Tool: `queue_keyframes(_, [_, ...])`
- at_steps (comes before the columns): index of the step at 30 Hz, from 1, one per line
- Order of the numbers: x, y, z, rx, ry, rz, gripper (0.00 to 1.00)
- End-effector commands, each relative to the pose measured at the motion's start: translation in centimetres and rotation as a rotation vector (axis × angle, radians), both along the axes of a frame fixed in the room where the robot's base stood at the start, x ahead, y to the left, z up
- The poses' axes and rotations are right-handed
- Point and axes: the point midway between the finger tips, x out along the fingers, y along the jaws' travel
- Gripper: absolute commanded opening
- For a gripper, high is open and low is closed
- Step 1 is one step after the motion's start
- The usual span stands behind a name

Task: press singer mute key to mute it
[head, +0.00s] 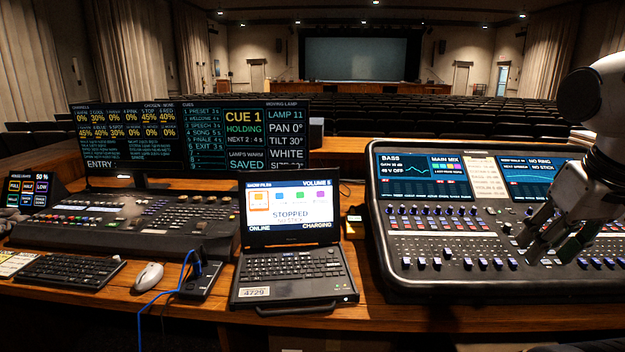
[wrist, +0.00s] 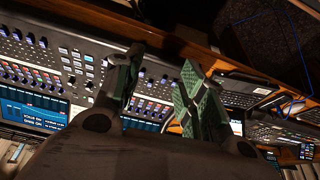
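The mixing desk (head: 400,262) stands at the right on the wooden table, with rows of small keys, knobs and blue-white faders. The singer mute key cannot be picked out, as the key labels are too small to read. My gripper (head: 551,245) is over the right part of the desk, fingers pointing down and hiding some of the controls. In the wrist view my gripper (wrist: 160,88) has its green-padded fingers spread apart with nothing between them. The desk's keys and faders (wrist: 85,58) show behind and beside the fingers. I cannot tell whether a fingertip touches the desk.
The desk's left screen (head: 424,172) reads BASS and MAIN MIX. A laptop (head: 292,268) stands left of the desk, with a lighting console (head: 130,222), keyboard (head: 68,270), mouse (head: 149,275) and blue cable (head: 160,298) further left. Empty seats lie beyond the table.

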Motion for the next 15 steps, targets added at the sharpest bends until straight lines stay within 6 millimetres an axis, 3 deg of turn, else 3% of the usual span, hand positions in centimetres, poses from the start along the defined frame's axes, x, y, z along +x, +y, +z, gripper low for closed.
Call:
queue_keyframes(6, [0.00,-0.02,0.13,0.000,-0.005,-0.001,0.40])
queue_keyframes(13, [0.03,-0.01,0.14,0.000,-0.005,-0.001,0.00])
queue_keyframes(15, [0.03,-0.01,0.14,0.000,-0.005,-0.001,0.00])
